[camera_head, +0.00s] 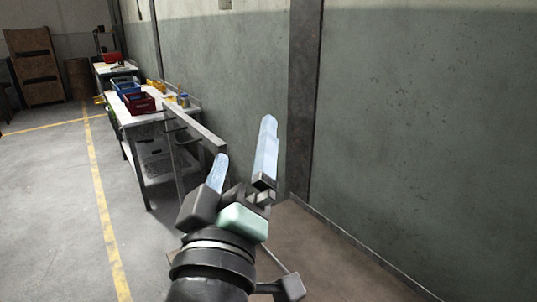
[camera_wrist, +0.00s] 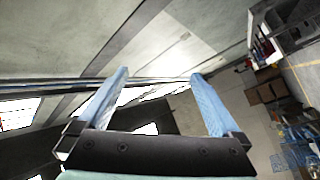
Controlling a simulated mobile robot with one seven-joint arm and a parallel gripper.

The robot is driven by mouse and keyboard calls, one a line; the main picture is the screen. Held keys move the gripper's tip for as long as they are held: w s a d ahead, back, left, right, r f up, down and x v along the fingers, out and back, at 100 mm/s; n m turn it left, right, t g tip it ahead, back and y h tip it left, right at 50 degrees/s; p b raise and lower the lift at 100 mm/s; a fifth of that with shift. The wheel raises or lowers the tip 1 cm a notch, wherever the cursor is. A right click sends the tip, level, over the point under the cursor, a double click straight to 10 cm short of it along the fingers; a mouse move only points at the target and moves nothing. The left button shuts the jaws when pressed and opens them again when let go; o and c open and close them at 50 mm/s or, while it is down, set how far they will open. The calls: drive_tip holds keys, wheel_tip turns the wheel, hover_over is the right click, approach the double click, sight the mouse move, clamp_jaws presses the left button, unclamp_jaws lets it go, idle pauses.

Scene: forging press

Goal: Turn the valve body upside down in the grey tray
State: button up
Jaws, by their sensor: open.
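My gripper (camera_head: 245,142) is raised in front of the wall in the head view, its two long blue fingers spread apart with nothing between them. The wrist view also shows my gripper (camera_wrist: 158,76) open and empty, facing the upper walls and ceiling. I cannot make out the valve body or the grey tray in either view.
A workbench (camera_head: 150,116) along the wall holds a dark red bin (camera_head: 139,104) and a blue bin (camera_head: 125,86). A metal rail frame (camera_head: 197,132) stands at its near end. A wooden rack (camera_head: 34,66) is far left. The floor left of the yellow line (camera_head: 98,190) is clear.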

drive_tip(key=s+d+r+m+t+y, duration=0.1)
drive_tip(key=s+r+m+t, duration=0.2)
drive_tip(key=r, duration=0.6)
drive_tip(key=s+d+r+m+t, duration=0.2)
drive_tip(key=s+r+m+t, duration=0.1)
drive_tip(key=s+r+m, duration=0.2)
wheel_tip(320, 180, up, 4)
drive_tip(key=shift+s+d+r+y, duration=0.2)
drive_tip(key=shift+s+y, duration=0.2)
drive_tip(key=shift+s, duration=0.8)
wheel_tip(320, 180, up, 5)
drive_tip(key=p, duration=0.5)
drive_tip(key=shift+a, duration=0.1)
